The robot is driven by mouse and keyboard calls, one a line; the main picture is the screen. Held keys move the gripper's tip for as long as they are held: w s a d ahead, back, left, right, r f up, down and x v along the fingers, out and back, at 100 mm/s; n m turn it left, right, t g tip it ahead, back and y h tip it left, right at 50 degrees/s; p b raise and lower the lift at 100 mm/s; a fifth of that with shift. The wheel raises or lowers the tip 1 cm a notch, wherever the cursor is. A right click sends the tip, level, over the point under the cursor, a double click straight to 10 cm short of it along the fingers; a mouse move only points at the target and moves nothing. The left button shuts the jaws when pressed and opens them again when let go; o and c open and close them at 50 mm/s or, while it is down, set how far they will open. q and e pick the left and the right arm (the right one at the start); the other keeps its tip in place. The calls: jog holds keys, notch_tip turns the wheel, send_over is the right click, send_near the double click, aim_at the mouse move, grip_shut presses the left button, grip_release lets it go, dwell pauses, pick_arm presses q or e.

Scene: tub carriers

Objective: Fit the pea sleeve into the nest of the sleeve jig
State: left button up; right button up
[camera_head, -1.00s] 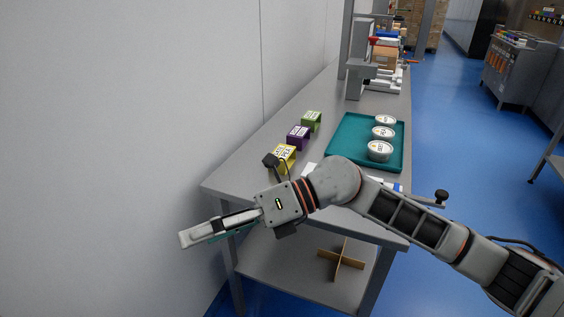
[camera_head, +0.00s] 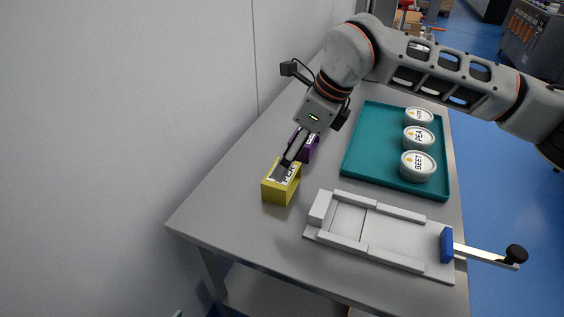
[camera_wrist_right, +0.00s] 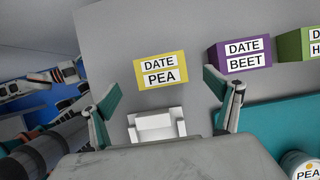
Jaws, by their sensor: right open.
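The yellow pea sleeve (camera_head: 280,192) stands on the table near its left edge. In the right wrist view the sleeve (camera_wrist_right: 161,84) shows its "DATE PEA" label. My right gripper (camera_head: 284,172) is above the sleeve in the head view. In the right wrist view my right gripper (camera_wrist_right: 171,92) is open and empty, with the sleeve ahead between its spread fingers, apart from both. The pale grey sleeve jig (camera_head: 395,236) lies at the table's near end. Its nest (camera_head: 347,219) is a walled, empty bay at the left. My left gripper is out of view.
A purple beet sleeve (camera_wrist_right: 241,56) and a green sleeve (camera_wrist_right: 299,43) stand beyond the pea sleeve. A teal tray (camera_head: 362,165) with several lidded tubs lies right. The jig has a blue pusher (camera_head: 446,245) with a black knob. A wall borders the table's left.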

aim_at(273, 192)
jog(key=shift+w, duration=0.1)
jog(key=shift+x, duration=1.15)
jog(key=x, duration=0.5)
jog(key=shift+d+f+b, duration=0.15)
jog(key=shift+f+b, duration=0.1)
jog(key=shift+b, duration=0.05)
jog(key=c, duration=1)
